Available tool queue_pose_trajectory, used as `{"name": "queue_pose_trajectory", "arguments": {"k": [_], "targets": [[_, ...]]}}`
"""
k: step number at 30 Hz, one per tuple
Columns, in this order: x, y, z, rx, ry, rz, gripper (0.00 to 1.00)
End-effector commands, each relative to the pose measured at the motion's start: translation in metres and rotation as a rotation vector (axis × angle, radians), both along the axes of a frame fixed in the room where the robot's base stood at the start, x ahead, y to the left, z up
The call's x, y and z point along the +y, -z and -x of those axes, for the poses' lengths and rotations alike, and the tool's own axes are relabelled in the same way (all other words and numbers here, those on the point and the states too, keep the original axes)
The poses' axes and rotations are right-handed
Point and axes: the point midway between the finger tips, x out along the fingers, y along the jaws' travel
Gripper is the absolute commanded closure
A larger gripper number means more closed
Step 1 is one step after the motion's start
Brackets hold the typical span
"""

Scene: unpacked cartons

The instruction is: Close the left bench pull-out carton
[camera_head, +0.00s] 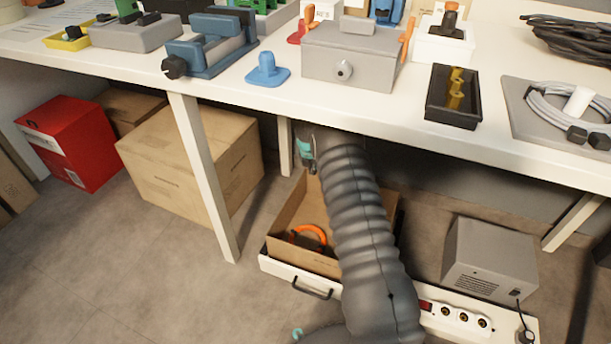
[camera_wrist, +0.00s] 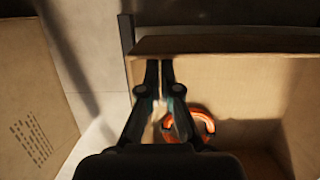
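An open-topped cardboard carton (camera_head: 290,214) sits under the bench on a white pull-out (camera_head: 276,268) with a dark handle (camera_head: 314,290). My gripper (camera_head: 309,168) is at the carton's far left, below the bench top, partly hidden by my grey-sleeved arm. In the wrist view the carton's inner wall (camera_wrist: 240,80) lies behind my gripper (camera_wrist: 160,64). Its fingertips are close together with a thin pale strip between them. I cannot tell if that is a pinched flap or a gap. An orange curved item (camera_head: 312,232) lies inside the carton; it also shows in the wrist view (camera_wrist: 205,122).
A grey box (camera_head: 490,258) and a socket strip (camera_head: 465,318) are at right. The bench top (camera_head: 230,100) hangs over the carton. Floor at front left is clear.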

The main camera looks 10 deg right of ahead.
Motion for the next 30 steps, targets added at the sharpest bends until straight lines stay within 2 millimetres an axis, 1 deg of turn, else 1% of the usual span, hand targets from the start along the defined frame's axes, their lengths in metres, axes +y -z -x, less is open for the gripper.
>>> {"name": "queue_pose_trajectory", "arguments": {"k": [1,6,12,23,26,29,30], "targets": [[-0.006,0.001,-0.004,-0.003,0.003,0.0,1.0],[-0.018,0.001,-0.009,-0.001,0.007,0.0,1.0],[-0.025,0.0,-0.012,-0.003,0.01,0.0,1.0],[-0.033,-0.002,-0.014,-0.011,0.016,0.004,1.0],[-0.034,-0.006,-0.013,-0.012,0.018,0.004,1.0],[-0.034,-0.017,-0.012,-0.014,0.019,0.005,1.0],[-0.033,-0.024,-0.011,-0.014,0.018,0.004,1.0]]}}
